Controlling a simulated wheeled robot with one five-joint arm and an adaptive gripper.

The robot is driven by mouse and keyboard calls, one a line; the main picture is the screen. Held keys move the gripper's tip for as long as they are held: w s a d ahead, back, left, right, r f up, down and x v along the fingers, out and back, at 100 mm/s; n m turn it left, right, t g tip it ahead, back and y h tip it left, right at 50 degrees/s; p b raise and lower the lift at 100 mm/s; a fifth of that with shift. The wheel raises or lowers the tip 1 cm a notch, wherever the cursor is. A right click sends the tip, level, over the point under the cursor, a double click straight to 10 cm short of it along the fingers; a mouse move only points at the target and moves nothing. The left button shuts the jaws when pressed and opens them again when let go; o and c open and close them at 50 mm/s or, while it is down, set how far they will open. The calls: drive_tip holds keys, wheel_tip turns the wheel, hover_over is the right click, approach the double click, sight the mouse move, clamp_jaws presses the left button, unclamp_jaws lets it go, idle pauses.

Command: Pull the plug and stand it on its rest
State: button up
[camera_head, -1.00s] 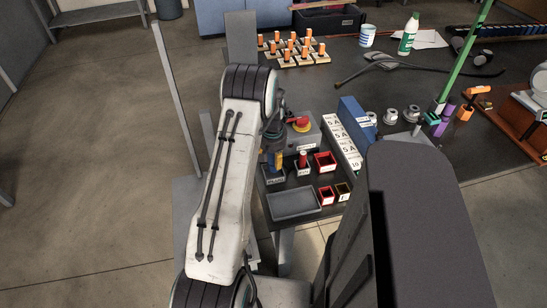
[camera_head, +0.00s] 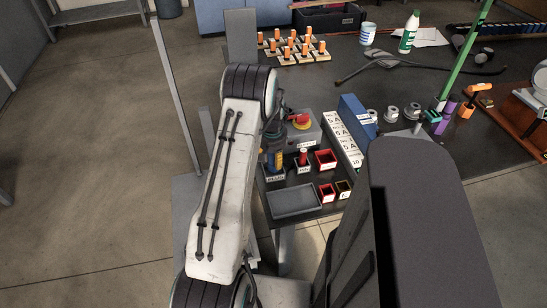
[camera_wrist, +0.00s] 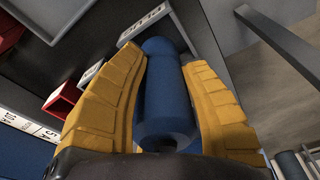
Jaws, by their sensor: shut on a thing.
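My gripper (camera_wrist: 166,62) has its two yellow fingers shut on a blue cylinder with a rounded end, which looks like the plug (camera_wrist: 165,98). The plug lies lengthwise between the fingers in the wrist view. In the head view my gripper (camera_head: 274,159) is low over the left front of the bench, beside a grey box with a red button (camera_head: 301,121). A small labelled holder (camera_head: 275,178) is just below the fingers. Whether the plug touches it is unclear.
A grey tray (camera_head: 295,201) lies at the bench's front edge. Red boxes (camera_head: 325,159) and a holder with a red-topped item (camera_head: 303,160) stand right of my gripper. A white labelled strip (camera_head: 344,139) and a blue block (camera_head: 357,117) are further right.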

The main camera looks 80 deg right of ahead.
drive_tip(key=shift+f+b, duration=1.15)
drive_tip(key=shift+f, duration=0.2)
drive_tip(key=o, duration=1.3)
drive_tip(key=shift+c, duration=0.2)
drive_tip(key=shift+r, duration=0.1)
drive_tip(key=r, duration=0.4)
drive_tip(key=a+r, duration=0.1)
drive_tip(key=r, duration=0.6)
drive_tip(key=shift+a+r, duration=0.2)
drive_tip(key=shift+r, duration=0.2)
